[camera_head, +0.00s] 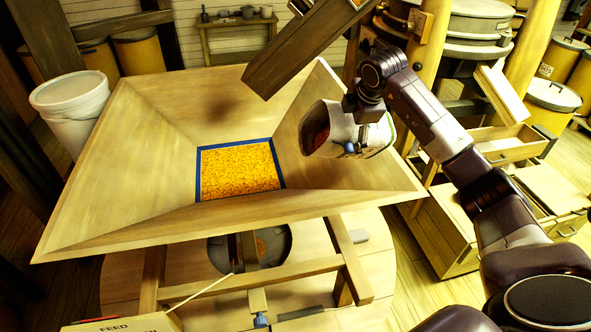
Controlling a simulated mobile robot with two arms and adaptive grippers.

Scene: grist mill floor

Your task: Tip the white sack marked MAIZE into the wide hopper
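The wide hopper (120,185) is a large wooden funnel in the middle of the view. Yellow grain (240,168) lies in its blue-edged throat. A whitish sack (372,138) is held tilted on its side over the hopper's right wall, its mouth facing left. Dark reddish contents show inside the mouth; no yellow grain shows there. I cannot read any marking on it. My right gripper (364,108) is at the sack's upper side and appears shut on it; its fingertips are partly hidden. My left gripper is not in view.
A dark wooden beam (305,45) slants above the hopper's far right edge. A white bucket (70,105) stands at the left. A wooden drawer cabinet (450,225) stands at the right, drawers open. A FEED sign (115,325) is at the bottom left.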

